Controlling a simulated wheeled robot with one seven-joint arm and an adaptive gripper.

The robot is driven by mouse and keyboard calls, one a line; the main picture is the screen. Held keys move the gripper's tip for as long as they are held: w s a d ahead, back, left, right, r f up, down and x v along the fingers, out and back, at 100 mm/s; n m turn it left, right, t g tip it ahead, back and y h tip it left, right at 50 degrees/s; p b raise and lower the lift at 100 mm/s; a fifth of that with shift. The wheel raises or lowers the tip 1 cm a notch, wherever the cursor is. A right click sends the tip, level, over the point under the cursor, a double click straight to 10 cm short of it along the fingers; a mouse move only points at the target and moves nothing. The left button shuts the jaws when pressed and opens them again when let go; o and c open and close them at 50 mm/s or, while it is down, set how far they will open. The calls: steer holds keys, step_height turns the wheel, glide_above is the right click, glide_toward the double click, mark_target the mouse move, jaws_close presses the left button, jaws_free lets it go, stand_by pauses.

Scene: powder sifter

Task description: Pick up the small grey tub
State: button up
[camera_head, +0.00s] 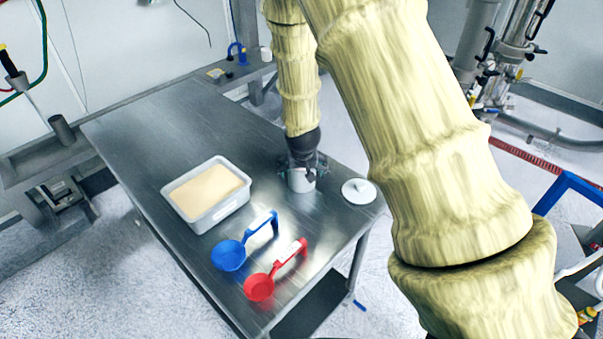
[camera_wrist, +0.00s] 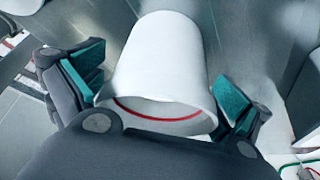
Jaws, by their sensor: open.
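The small grey tub (camera_head: 300,182) is a pale round pot standing on the steel table. Part of it is hidden under my gripper (camera_head: 303,166), which reaches down over it from above. In the wrist view the tub (camera_wrist: 162,62) lies between the two teal-padded fingers of my gripper (camera_wrist: 160,88). The fingers are open, one on each side of it. Its rim shows a red ring inside, and the lower edge of the rim is hidden by my gripper's body. Whether the pads touch it I cannot tell.
A white round lid (camera_head: 358,191) lies just right of the tub. A rectangular bin (camera_head: 207,218) of pale powder stands to the left. A blue scoop (camera_head: 229,255) and a red scoop (camera_head: 259,287) lie toward the front. The table's far left (camera_head: 150,120) is clear.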

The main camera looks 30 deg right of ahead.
steer(key=shift+w+f, duration=0.15)
steer(key=c, duration=1.1)
steer(key=shift+c, duration=0.2)
steer(key=shift+r, duration=0.2)
steer(key=shift+r+b, duration=0.55)
steer(key=shift+c, duration=0.7)
steer(key=shift+b+v, duration=0.6)
steer(key=shift+v, duration=0.5)
steer(key=s+a+r+b, duration=0.1)
steer(key=s+a+b, duration=0.3)
steer(key=s, duration=1)
steer(key=shift+a+r, duration=0.35)
steer(key=shift+a, duration=0.65)
steer(key=shift+r+p, duration=2.2)
steer(key=shift+r, duration=0.3)
